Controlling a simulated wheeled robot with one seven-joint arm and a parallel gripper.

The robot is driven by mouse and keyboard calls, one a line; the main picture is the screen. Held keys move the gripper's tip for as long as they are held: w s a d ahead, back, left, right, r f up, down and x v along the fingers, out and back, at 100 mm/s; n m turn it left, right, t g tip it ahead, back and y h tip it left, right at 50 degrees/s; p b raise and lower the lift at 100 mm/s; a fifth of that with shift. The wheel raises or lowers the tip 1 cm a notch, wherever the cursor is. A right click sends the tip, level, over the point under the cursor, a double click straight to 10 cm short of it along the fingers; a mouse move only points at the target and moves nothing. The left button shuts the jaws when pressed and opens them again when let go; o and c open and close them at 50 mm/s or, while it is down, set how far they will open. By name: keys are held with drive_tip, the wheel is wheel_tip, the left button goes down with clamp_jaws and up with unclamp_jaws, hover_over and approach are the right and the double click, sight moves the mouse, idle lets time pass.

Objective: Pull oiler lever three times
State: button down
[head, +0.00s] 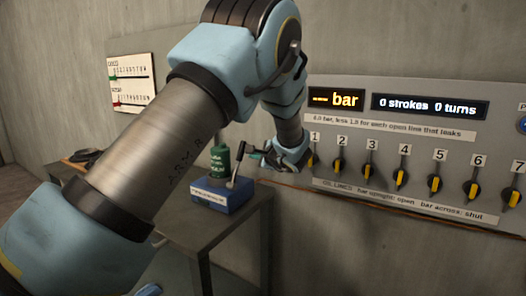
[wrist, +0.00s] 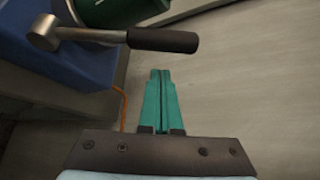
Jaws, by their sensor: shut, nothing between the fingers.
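The oiler is a blue box (head: 225,196) with a green canister (head: 219,161) on top, standing on a dark table. Its lever (head: 236,168) rises from the box beside the canister. In the wrist view the lever (wrist: 100,36) has a metal pivot end at left and a black grip (wrist: 163,40) pointing right. My gripper (head: 252,155) is close to the lever's upper end in the head view. In the wrist view my gripper (wrist: 160,74) has its teal fingers shut and empty, their tips just below the black grip, with a small visible gap.
A grey wall panel (head: 420,130) at right carries several black and yellow valve knobs (head: 371,171) and displays reading "--- bar" and "0 strokes 0 turns" (head: 430,107). A wall chart (head: 132,80) hangs at left. An orange line (wrist: 122,105) runs beside the blue box.

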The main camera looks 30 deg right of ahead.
drive_tip(key=shift+s+a+r+p, duration=0.15)
drive_tip(key=shift+a+r, duration=0.15)
drive_tip(key=shift+a, duration=0.2)
drive_tip(key=shift+s+a+r+p, duration=0.15)
drive_tip(key=shift+a+r, duration=0.15)
drive_tip(key=shift+a, duration=0.2)
drive_tip(key=shift+f+b, duration=0.15)
drive_tip(key=shift+b, duration=0.5)
drive_tip(key=shift+a+b, duration=0.15)
drive_tip(key=shift+b, duration=0.3)
drive_tip(key=shift+s+a+r+b, duration=0.1)
drive_tip(key=shift+r+b, duration=0.1)
drive_tip(key=shift+b, duration=0.25)
